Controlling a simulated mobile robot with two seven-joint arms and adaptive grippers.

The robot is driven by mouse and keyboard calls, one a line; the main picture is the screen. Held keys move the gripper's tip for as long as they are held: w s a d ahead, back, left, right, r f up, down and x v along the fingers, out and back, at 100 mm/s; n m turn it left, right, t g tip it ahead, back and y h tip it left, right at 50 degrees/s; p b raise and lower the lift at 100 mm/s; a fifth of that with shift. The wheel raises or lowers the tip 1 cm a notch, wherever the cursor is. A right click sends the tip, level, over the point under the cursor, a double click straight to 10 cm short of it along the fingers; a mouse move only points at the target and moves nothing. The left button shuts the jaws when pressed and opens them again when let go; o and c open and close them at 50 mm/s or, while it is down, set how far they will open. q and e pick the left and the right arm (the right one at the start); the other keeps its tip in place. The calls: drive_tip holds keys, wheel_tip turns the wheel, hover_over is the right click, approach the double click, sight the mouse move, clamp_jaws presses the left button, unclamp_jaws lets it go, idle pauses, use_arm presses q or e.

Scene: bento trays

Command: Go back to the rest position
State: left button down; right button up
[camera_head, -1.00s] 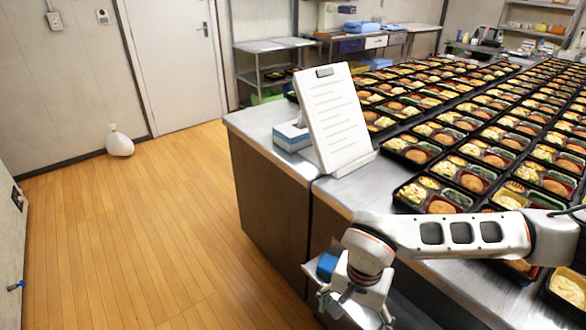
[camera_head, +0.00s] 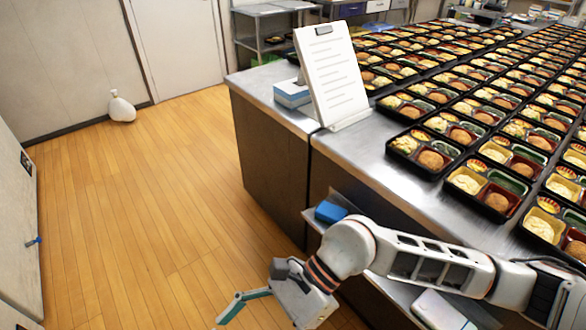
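My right arm reaches in from the right edge along the front of the steel table. Its gripper (camera_head: 232,308) hangs at the bottom middle, over the wooden floor and left of the table's lower shelf. One thin teal-tipped finger shows, pointing down and left. The other finger is not clearly visible, so I cannot tell how far apart they are. No object shows at the fingertip. My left gripper is not in view.
The steel table (camera_head: 262,84) holds rows of bento trays (camera_head: 432,158), a clipboard on a stand (camera_head: 333,80) and a tissue box (camera_head: 292,94). A blue item (camera_head: 331,211) lies on the shelf below. A white bag (camera_head: 121,108) sits on the open floor at left.

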drive_tip(key=w+a+r+m+t+y, duration=0.2)
drive_tip(key=a+r+m+y, duration=0.1)
drive_tip(key=r+m+y, duration=0.25)
drive_tip(key=w+a+r+m+t+y, duration=0.1)
drive_tip(key=w+a+r+m+y, duration=0.1)
drive_tip(key=r+m+y, duration=0.4)
drive_tip(key=w+d+f+m+t+h, duration=0.1)
drive_tip(key=w+d+m+t+h, duration=0.1)
drive_tip(key=w+d+m+t, duration=0.75)
drive_tip(key=w+f+m+t+h, duration=0.2)
drive_tip(key=w+m+t, duration=0.35)
drive_tip(key=m, duration=0.85)
drive_tip(key=d+f+m+t+h, duration=0.3)
drive_tip(key=d+f+m+h, duration=0.95)
drive_tip(key=f, duration=0.55)
drive_tip(key=s+d+f+m+g+h, duration=0.2)
drive_tip(key=s+d+f+m+g, duration=0.2)
drive_tip(key=s+d+f+m, duration=0.5)
wheel_tip(320, 180, down, 6)
drive_tip(key=shift+s+d+r, duration=0.2)
drive_tip(key=shift+s+d, duration=1)
drive_tip(key=shift+o, duration=0.4)
